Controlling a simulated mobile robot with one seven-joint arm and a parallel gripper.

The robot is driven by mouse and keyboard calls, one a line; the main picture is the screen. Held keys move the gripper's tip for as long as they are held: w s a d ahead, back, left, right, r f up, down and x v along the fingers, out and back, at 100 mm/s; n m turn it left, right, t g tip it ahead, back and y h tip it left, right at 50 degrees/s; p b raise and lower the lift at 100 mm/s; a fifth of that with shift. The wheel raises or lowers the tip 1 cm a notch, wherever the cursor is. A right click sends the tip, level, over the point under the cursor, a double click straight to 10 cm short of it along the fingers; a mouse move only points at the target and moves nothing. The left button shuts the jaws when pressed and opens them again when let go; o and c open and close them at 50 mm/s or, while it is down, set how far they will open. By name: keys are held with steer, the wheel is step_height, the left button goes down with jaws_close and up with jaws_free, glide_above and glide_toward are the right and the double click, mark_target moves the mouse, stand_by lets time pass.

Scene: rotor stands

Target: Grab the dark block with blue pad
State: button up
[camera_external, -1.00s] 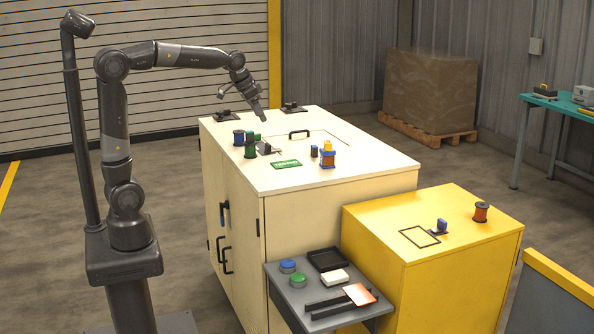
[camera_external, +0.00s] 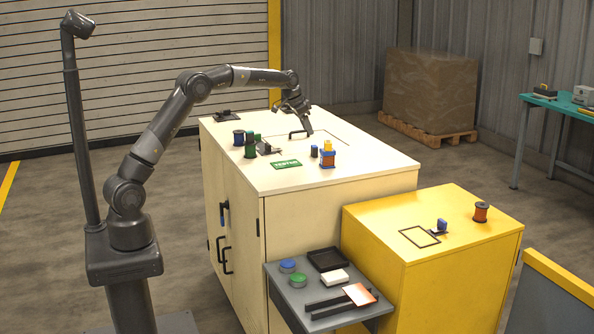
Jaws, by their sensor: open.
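Another small blue piece on a dark base (camera_external: 441,226) stands on the yellow cabinet; which one is the named block I cannot tell for sure. My gripper (camera_external: 309,133) is over the cream top, pointing down, behind and above the small dark block and apart from it. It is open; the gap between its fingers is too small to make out.
A black handle (camera_external: 298,134) is close to my gripper. Blue and green spools (camera_external: 250,146) and a green plate (camera_external: 286,164) are to the left on the cream cabinet (camera_external: 350,180).

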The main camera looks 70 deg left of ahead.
mark_target(313, 146)
steer(key=x, duration=0.5)
steer(key=shift+f, duration=0.2)
steer(key=x, duration=0.5)
steer(key=shift+s+f, duration=0.15)
steer(key=c, duration=1.1)
